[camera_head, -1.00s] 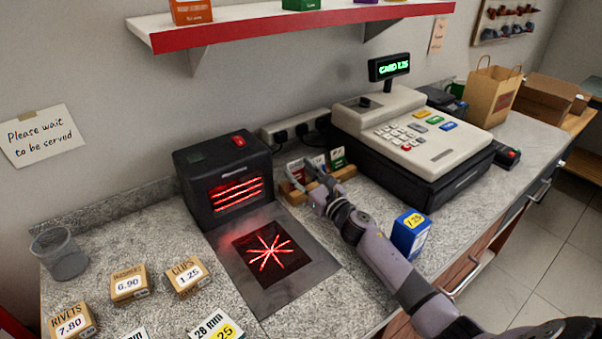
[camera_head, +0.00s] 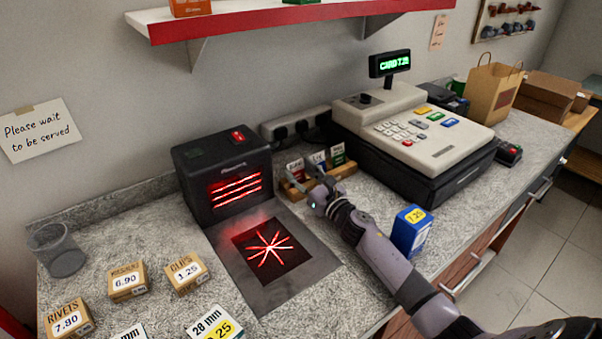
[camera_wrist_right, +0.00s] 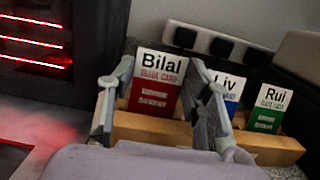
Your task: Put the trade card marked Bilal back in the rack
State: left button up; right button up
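The trade card marked Bilal (camera_wrist_right: 157,82), white on top and red below, stands upright in the wooden rack (camera_wrist_right: 150,130). In the head view the rack (camera_head: 347,186) sits between the scanner and the till, and the Bilal card (camera_head: 295,166) is at its left end. My right gripper (camera_head: 304,175) is at the rack. In the right wrist view its fingers (camera_wrist_right: 163,75) are spread on either side of the Bilal card, with gaps beside the card's lower part. The card's bottom edge is hidden in the rack. My left gripper is not in view.
The Liv card (camera_wrist_right: 229,88), partly behind a finger, and the Rui card (camera_wrist_right: 268,107) stand in the same rack. The black scanner (camera_head: 222,180) is to the left, the till (camera_head: 415,140) to the right. A blue box (camera_head: 411,232) stands near my right arm.

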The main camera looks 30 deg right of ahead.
jog(key=o, duration=0.4)
